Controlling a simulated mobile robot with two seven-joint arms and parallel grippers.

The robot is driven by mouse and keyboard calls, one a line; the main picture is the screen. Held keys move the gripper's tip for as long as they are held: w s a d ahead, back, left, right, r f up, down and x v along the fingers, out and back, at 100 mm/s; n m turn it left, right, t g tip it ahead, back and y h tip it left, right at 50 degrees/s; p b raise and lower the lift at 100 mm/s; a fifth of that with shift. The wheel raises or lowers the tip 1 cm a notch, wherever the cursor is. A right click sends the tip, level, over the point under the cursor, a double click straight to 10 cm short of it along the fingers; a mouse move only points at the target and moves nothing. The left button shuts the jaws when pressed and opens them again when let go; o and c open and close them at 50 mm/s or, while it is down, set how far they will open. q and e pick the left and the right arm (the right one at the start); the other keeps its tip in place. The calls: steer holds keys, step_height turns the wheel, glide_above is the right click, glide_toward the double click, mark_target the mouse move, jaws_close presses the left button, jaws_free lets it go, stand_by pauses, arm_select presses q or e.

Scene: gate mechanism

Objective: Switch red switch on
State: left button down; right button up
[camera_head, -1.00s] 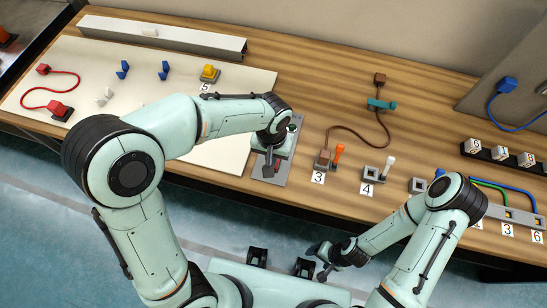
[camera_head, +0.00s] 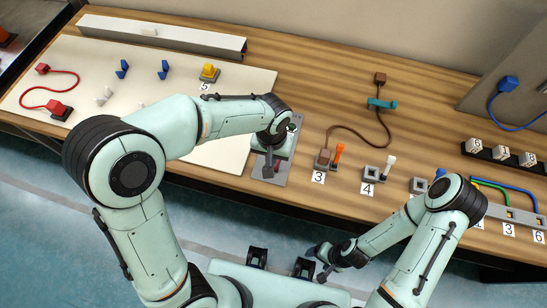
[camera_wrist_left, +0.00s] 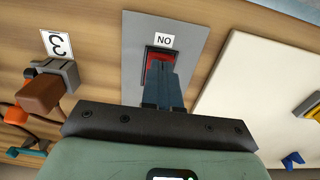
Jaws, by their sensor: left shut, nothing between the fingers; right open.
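In the left wrist view, the red switch (camera_wrist_left: 158,55) sits in a grey plate (camera_wrist_left: 190,30) with a label reading "ON", which appears upside down, beside it. My left gripper (camera_wrist_left: 164,72) is shut and empty, its fingertips over the red switch and covering part of it. I cannot tell whether they touch it. In the head view the grey plate (camera_head: 266,176) shows below my left gripper (camera_head: 270,160), and the arm hides the switch. My right gripper (camera_head: 318,262) is open and empty, low in front of the table, away from the switch.
A brown plug (camera_head: 323,157) on a cable and an orange lever (camera_head: 339,152) stand right of the plate at label 3. A white lever (camera_head: 388,165) stands at label 4. A white board (camera_head: 235,95) with a yellow button (camera_head: 209,73) lies left.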

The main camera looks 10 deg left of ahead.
arm_select(q)
steer(key=shift+f+b, duration=0.45)
steer(key=shift+f, duration=0.25)
arm_select(e)
steer(key=shift+s+f, duration=0.25)
steer(key=shift+f, duration=0.25)
arm_select(q)
steer(key=shift+r, duration=0.2)
arm_select(e)
steer(key=shift+r, duration=0.15)
arm_select(q)
steer(key=shift+r+p, duration=2.1)
steer(key=shift+r, duration=1.3)
arm_select(e)
steer(key=w+r, duration=0.1)
steer(key=r, duration=0.1)
steer(key=w+r, duration=0.2)
steer(key=shift+w+r, duration=0.2)
steer(key=shift+r, duration=0.2)
steer(key=shift+s, duration=0.1)
arm_select(q)
steer(key=shift+f, duration=0.1)
arm_select(e)
steer(key=shift+s, duration=0.1)
